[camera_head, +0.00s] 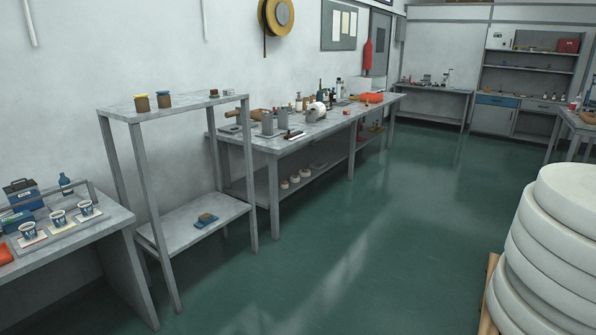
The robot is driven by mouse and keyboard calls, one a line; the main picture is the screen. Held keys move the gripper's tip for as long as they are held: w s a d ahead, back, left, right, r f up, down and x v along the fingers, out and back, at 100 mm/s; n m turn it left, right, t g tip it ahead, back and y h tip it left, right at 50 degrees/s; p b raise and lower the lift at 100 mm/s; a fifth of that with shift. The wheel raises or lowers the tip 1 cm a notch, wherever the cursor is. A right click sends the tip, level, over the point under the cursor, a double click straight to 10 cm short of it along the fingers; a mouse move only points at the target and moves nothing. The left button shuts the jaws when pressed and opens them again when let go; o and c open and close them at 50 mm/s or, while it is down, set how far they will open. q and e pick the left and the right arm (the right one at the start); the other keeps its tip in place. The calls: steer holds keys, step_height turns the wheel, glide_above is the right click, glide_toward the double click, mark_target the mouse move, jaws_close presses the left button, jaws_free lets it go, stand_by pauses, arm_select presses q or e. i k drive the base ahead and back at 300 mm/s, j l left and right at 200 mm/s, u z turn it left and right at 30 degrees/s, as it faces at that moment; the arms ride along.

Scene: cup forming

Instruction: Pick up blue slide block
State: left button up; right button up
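No thing in view is clearly marked as the blue slide block. A small blue block-like thing with a brown part (207,219) lies on the lower shelf of the grey rack (180,234). Neither of my grippers is in view.
A table (98,228) at left holds several cups and a blue box (22,193). A long workbench (262,143) runs along the wall behind the rack. Stacked white discs (545,260) stand at right. The green floor between is clear.

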mark_target(206, 219)
steer(key=i+l, duration=0.1)
steer(key=i, duration=2.05)
steer(key=j+u, duration=0.05)
steer(key=j, duration=0.05)
